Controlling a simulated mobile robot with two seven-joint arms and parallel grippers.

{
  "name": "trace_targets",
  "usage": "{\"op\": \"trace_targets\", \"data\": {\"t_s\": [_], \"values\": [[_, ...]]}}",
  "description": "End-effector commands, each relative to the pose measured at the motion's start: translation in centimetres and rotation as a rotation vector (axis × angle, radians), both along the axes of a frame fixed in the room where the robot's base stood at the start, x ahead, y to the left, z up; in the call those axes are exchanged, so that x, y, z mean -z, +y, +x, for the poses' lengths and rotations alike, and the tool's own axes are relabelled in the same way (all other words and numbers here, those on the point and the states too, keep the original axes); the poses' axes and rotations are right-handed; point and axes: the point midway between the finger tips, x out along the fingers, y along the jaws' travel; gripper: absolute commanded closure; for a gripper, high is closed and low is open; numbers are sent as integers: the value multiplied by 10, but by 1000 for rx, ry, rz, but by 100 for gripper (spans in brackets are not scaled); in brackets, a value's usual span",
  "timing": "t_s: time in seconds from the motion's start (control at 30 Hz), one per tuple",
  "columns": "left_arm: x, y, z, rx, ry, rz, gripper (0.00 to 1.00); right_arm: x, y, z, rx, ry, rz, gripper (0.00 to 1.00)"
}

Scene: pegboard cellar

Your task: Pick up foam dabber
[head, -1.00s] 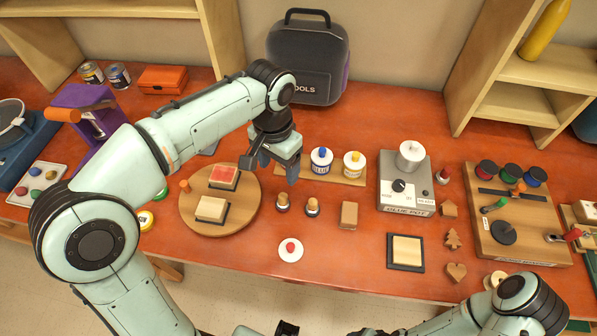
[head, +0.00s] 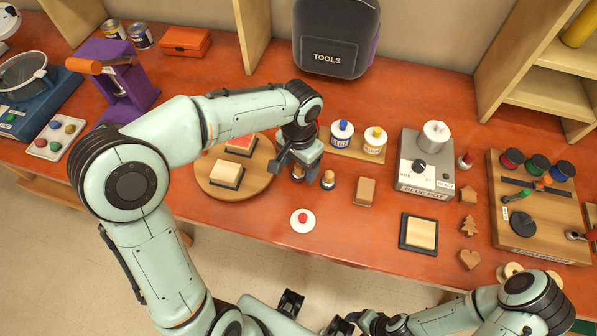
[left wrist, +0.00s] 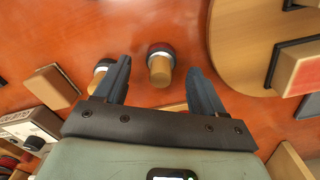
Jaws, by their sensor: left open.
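Two small foam dabbers with wooden handles, white bands and dark bases stand upright on the red table. The left dabber (head: 298,173) is partly hidden by my left gripper (head: 299,164) in the head view. In the left wrist view this dabber (left wrist: 160,66) shows between the two open fingers (left wrist: 158,72), with a gap on each side. The other dabber (head: 328,180) stands just to the right, and in the left wrist view (left wrist: 101,76) it is partly behind a finger. My right gripper (head: 355,322) is only partly seen at the bottom edge.
A round wooden board (head: 209,186) with stamp pads and blocks lies left of the dabbers. Paint jars (head: 342,135) on a wooden stand are just behind. A wooden block (head: 365,192) is to the right. A white disc with a red knob (head: 303,221) lies in front.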

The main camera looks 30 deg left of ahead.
Motion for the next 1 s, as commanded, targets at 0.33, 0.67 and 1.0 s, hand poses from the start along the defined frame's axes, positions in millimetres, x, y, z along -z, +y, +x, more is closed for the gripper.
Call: {"op": "trace_targets", "data": {"t_s": [0.33,0.67,1.0], "values": [[17,1,0,-2,0,1,30,2,0,-1,0,1,0,36],[16,1,0,-2,-1,1,91,2,0,-1,0,1,0,36],[9,1,1,-2,-3,0,91,1,0,0,0,0,0,36]]}}
